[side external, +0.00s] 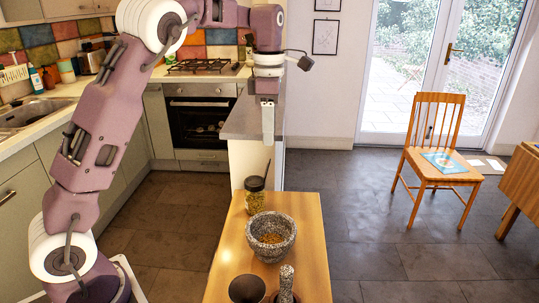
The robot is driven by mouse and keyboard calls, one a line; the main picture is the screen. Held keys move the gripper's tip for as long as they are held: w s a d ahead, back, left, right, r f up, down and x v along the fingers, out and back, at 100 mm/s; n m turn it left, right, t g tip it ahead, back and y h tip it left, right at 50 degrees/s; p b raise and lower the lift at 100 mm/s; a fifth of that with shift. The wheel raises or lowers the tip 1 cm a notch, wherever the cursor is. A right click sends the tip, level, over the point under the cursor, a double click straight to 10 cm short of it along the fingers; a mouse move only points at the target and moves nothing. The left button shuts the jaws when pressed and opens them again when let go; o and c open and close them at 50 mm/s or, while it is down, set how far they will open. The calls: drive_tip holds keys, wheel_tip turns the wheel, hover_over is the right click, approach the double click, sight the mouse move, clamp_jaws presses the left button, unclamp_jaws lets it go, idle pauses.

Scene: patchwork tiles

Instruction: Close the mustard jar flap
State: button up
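A small glass jar (255,199) with yellow-green contents stands upright at the far end of the wooden table, and I take it for the mustard jar. Its top has a dark rim. A thin dark piece rises from the rim, leaning slightly right; I cannot tell whether it is the flap seen edge-on or a handle. My gripper (268,140) points down above and slightly right of the jar, apart from it in the picture. Its fingers show from the side, so their gap is hidden. Nothing visible hangs from it.
A grey stone mortar (286,244) with grainy contents stands nearer on the wooden table (310,240). A dark round object (247,289) and a stone pestle (287,282) are at the near end. A counter (240,120) stands behind; a chair (437,150) is at right.

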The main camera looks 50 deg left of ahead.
sight(267, 171)
wheel_tip(267, 171, down, 7)
clamp_jaws()
idle(0.4)
